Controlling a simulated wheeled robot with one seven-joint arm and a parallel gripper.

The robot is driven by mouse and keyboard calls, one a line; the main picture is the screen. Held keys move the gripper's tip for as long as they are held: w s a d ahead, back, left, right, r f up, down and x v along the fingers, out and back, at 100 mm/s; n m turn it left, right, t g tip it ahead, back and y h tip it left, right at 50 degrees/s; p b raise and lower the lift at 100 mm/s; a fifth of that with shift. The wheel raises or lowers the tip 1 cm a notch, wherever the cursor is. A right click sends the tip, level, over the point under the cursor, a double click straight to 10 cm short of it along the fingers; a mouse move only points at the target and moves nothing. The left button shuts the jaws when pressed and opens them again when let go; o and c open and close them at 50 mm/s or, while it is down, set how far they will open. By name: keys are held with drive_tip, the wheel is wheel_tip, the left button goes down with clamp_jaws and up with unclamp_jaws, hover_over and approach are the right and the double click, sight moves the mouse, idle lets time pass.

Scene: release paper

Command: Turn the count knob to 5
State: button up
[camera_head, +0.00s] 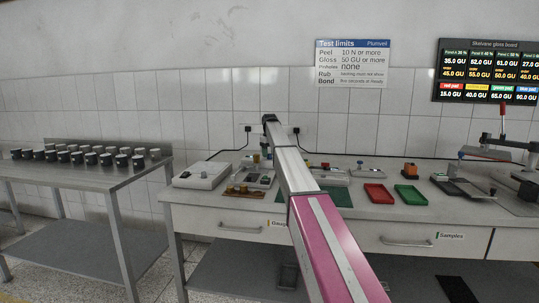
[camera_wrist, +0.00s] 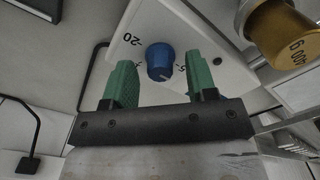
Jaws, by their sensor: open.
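In the wrist view a blue knob (camera_wrist: 160,62) with a pale pointer mark sits on a white panel (camera_wrist: 205,22). Dark labels are printed round it, with "20" at upper left and what looks like "5" at its right; another mark on the left is partly hidden. The pointer mark is on the knob's lower right side. My gripper (camera_wrist: 160,80) is open, with one green finger on each side of the knob and gaps between. In the head view my arm reaches over the bench, and the gripper and knob cannot be made out there.
In the wrist view a brass weight (camera_wrist: 283,38) stands at upper right. In the head view the bench holds a white device (camera_head: 202,176), a red tray (camera_head: 379,193) and a green tray (camera_head: 411,195). Several dark cups (camera_head: 106,160) stand on the left table.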

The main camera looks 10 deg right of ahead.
wheel_tip(320, 180, up, 11)
drive_tip(key=shift+f, duration=0.15)
idle(0.4)
